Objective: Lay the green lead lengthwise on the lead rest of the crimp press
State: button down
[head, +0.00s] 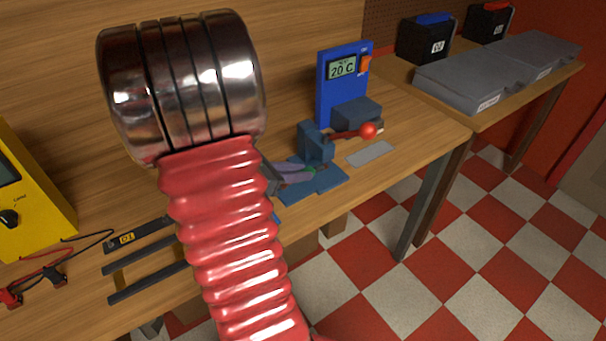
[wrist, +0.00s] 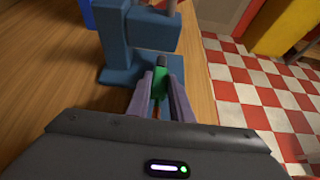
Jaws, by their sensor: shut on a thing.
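The green lead (wrist: 160,81) is between the two purple-grey fingers of my gripper (wrist: 160,92) in the wrist view. Its dark tip points toward the blue crimp press (wrist: 139,30). In the head view the crimp press (head: 317,145) stands on the bench with a red-knobbed lever, and my gripper (head: 296,174) is low beside it, over its blue base plate. A bit of green (head: 311,169) shows at the fingertips. My arm hides part of the gripper. I cannot tell whether the lead touches the lead rest.
A blue unit reading 20 C (head: 340,80) stands behind the press. A flat grey plate (head: 370,153) lies to its right. A yellow meter (head: 30,195) with leads and a black slotted rack (head: 140,236) are at left. The bench's front edge is close to the press.

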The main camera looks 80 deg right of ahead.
jog(key=shift+s+d, duration=0.55)
jog(key=shift+f, duration=0.8)
jog(key=c, duration=1.6)
grip_release()
jog(key=shift+f, duration=0.1)
jog(key=v, duration=1.2)
jog(key=shift+w, duration=0.1)
